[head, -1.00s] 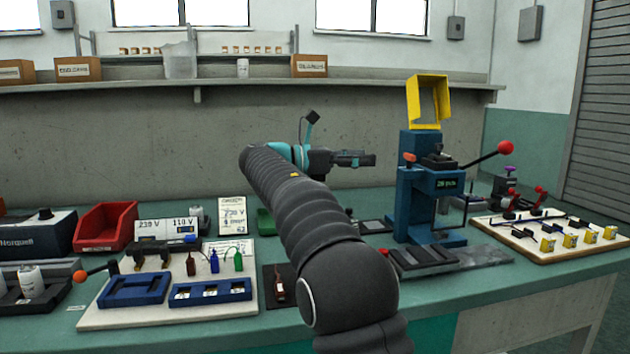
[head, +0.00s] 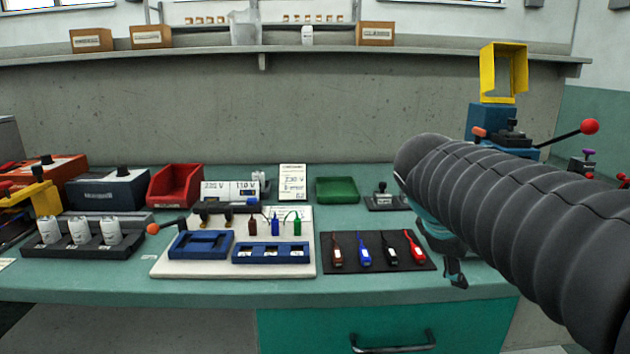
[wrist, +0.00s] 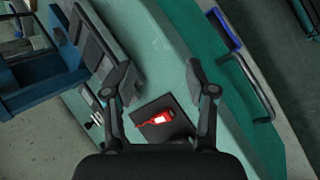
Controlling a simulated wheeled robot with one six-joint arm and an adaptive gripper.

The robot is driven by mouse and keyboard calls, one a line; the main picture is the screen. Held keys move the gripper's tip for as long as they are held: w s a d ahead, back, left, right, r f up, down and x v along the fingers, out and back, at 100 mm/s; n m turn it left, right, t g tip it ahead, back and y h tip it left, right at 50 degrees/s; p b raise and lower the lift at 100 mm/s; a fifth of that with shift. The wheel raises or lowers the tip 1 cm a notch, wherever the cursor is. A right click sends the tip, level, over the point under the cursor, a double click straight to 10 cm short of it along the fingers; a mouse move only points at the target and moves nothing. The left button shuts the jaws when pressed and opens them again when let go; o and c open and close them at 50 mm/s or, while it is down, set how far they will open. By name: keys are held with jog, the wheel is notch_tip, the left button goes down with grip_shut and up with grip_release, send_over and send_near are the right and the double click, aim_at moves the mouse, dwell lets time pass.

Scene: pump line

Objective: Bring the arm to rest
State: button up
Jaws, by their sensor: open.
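My gripper (wrist: 166,88) is open and empty in the wrist view, its two dark fingers spread wide over the bench. A red piece (wrist: 164,117) on a black mat (wrist: 172,130) shows between the fingers, below them and apart from them. In the head view my arm (head: 510,215) comes in from the right and reaches to the right of the black mat (head: 345,264).
On the mat lie several coloured pieces, with the red one (head: 415,247) nearest my arm. A white board (head: 165,268) with blue holders, a red bin (head: 175,186) and a green tray (head: 337,190) stand on the bench. A drawer handle (wrist: 258,88) is on the bench front.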

jog(key=s+a+f+m+t+y, duration=0.1)
jog(key=s+a+f+m+y, duration=0.5)
jog(key=s+f, duration=0.7)
jog(key=s+a+m, duration=0.1)
jog(key=a+m, duration=0.1)
jog(key=m, duration=0.1)
jog(key=shift+s+a+t, duration=0.15)
jog(key=shift+s+t, duration=0.05)
jog(key=shift+t, duration=0.2)
jog(key=shift+c, duration=1.4)
jog(key=shift+m, duration=0.3)
